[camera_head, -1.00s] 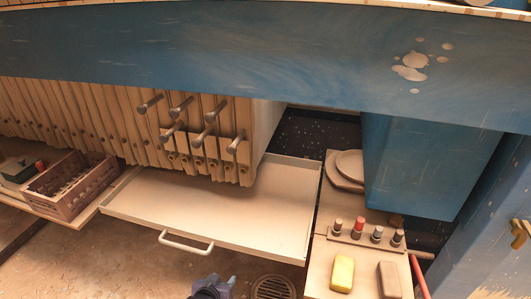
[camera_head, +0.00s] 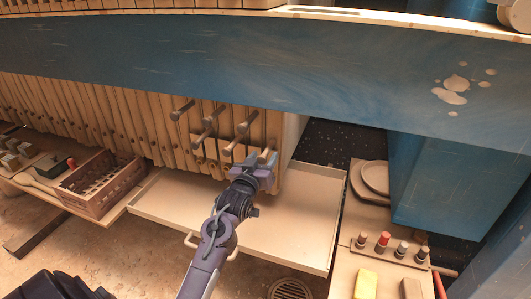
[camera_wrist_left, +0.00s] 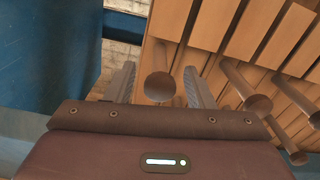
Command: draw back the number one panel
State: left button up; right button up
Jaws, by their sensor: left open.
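A row of pale wooden press panels (camera_head: 90,115) hangs under the blue beam, with several round metal handles sticking out at its right end. No number is legible on them. My left gripper (camera_head: 262,162) is at the lower right end of the row, in front of the rightmost panel, and hides much of its handle. In the left wrist view its two fingers are open (camera_wrist_left: 160,88), one on each side of a round handle (camera_wrist_left: 158,88), with gaps visible on both sides. More handles (camera_wrist_left: 258,104) show to the right there. My right gripper is not in view.
A shallow tray (camera_head: 300,255) with a front handle lies below the panels. A brown crate (camera_head: 100,185) stands to the left. At right are a shelf with bottles (camera_head: 382,243), plates (camera_head: 376,176) and a yellow block (camera_head: 365,285). The blue beam (camera_head: 250,65) runs above.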

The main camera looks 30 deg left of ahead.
pick_arm(q)
jog(key=shift+x, duration=0.75)
grip_shut()
